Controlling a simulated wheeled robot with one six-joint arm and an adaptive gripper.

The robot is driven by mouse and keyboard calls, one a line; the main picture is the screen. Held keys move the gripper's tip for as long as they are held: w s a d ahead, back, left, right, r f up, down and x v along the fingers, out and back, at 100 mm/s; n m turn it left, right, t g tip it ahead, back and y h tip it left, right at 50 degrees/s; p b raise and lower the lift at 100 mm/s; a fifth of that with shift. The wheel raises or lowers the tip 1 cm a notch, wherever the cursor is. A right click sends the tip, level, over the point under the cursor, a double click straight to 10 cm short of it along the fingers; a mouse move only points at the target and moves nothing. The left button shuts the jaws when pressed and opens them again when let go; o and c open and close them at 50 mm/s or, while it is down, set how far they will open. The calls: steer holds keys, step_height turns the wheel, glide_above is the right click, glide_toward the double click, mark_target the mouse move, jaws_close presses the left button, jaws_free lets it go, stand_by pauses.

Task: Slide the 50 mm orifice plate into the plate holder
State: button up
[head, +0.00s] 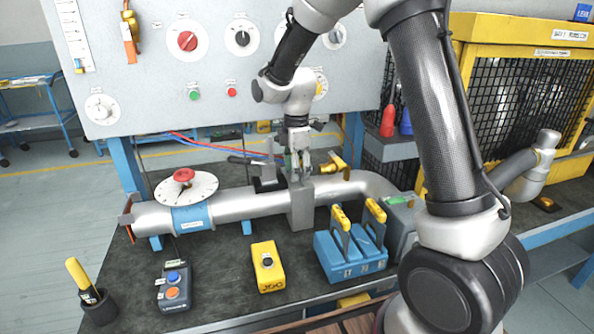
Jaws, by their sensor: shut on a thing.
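The plate holder (301,208) is a grey upright block set in the silver pipe, in the middle of the bench. My gripper (298,168) points down right above it. It is shut on a thin plate, mostly hidden by the fingers; its size marking cannot be read. Whether the plate's lower edge is inside the holder's slot cannot be told from here. A blue rack (345,268) at front right holds two plates with yellow handles (341,217), and its left part shows no handle.
A dark lever clamp (265,172) stands just left of the holder, and a yellow-handled part (335,163) just right. The pipe (247,205) carries a white dial with a red knob (184,176). A yellow box (268,267) and a button box (174,287) stand in front.

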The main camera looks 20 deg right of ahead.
steer(key=shift+w+a+r, duration=0.1)
steer(key=shift+a+r, duration=0.1)
steer(key=shift+r, duration=0.1)
steer(key=o, duration=1.5)
steer(key=shift+w, duration=0.1)
steer(key=shift+r, duration=0.6)
step_height(320, 180, up, 11)
steer(key=shift+d+f, duration=0.15)
steer(key=shift+f, duration=0.05)
steer(key=shift+s, duration=0.2)
